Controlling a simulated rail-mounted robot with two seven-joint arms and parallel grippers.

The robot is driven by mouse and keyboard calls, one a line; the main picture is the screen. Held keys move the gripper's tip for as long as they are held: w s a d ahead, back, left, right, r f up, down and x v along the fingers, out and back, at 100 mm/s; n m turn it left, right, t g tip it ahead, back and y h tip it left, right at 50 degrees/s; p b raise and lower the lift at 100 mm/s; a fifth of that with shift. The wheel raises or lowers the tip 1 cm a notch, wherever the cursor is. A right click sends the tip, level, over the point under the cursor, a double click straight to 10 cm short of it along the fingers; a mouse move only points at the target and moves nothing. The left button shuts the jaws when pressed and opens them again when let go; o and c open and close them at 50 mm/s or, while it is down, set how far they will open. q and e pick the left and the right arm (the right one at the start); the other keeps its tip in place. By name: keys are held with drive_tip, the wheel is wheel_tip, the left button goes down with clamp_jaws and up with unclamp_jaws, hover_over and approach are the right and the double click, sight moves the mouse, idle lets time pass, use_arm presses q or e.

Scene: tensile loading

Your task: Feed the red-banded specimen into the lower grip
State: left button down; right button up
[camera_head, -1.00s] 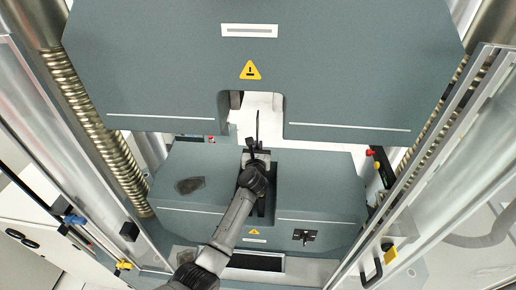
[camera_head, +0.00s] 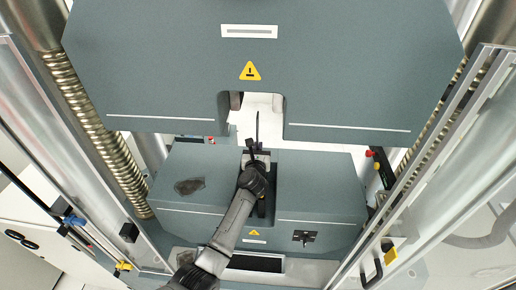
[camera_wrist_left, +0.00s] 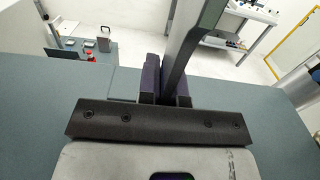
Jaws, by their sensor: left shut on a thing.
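The specimen (camera_head: 257,127) is a thin dark strip standing about upright in the gap between the upper and lower machine blocks. My left gripper (camera_head: 253,153) is shut on it, above the slot in the middle of the lower block (camera_head: 320,185). In the left wrist view the specimen (camera_wrist_left: 188,48) is a long grey bar rising from between the dark finger pads (camera_wrist_left: 165,88). No red band can be made out. The lower grip is mostly hidden behind my left gripper and arm, so I cannot tell whether the specimen's lower end is inside it. My right gripper is not in view.
The upper block (camera_head: 340,70) overhangs, with a notch in its lower edge above the specimen. Ribbed columns (camera_head: 92,125) and clear door panels flank both sides. A dark patch (camera_head: 189,186) lies on the lower block's left top. A side table (camera_wrist_left: 240,20) stands far behind.

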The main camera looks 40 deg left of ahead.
use_arm(q)
drive_tip(key=shift+f, duration=0.1)
idle(0.7)
drive_tip(key=c, duration=1.2)
unclamp_jaws()
drive_tip(key=v, duration=1.3)
drive_tip(key=shift+s+d+b, duration=0.25)
drive_tip(key=shift+s+b, duration=0.05)
drive_tip(key=shift+b, duration=0.15)
drive_tip(key=shift+f, duration=0.1)
